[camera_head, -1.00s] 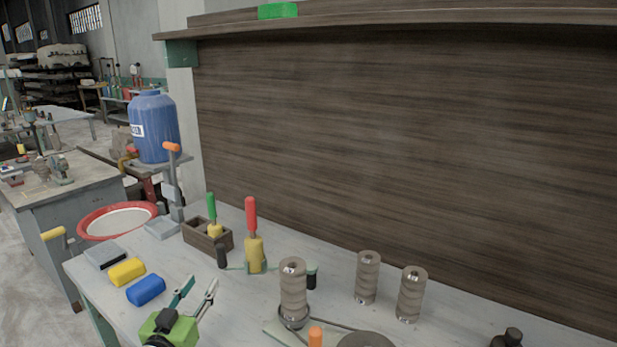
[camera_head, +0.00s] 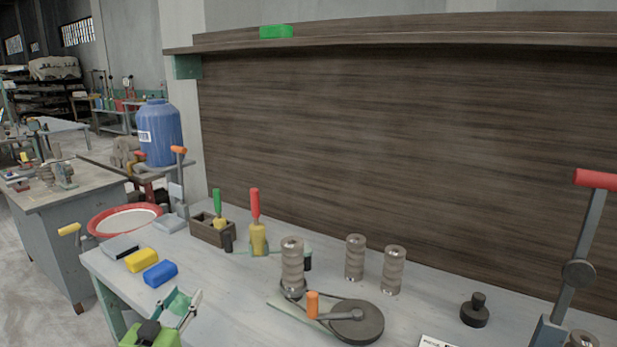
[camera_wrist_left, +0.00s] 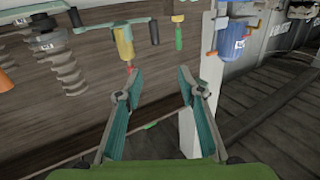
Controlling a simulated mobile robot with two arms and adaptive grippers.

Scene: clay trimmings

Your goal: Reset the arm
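My left gripper (camera_head: 186,298) shows at the bottom left of the head view, above the front part of the pale workbench (camera_head: 225,290). Its green body and two fingers are visible. In the left wrist view the two teal fingers (camera_wrist_left: 159,76) are spread apart with nothing between them, so it is open and empty. The wrist picture looks upside down, with bench items hanging from its top edge. My right gripper is in neither view.
Near my left gripper lie a blue block (camera_head: 160,273) and a yellow block (camera_head: 142,260). A red-handled yellow tool (camera_head: 257,236), ribbed grey cylinders (camera_head: 355,258) and a crank disc (camera_head: 357,322) stand on the bench. A red-handled lever (camera_head: 590,225) rises at right.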

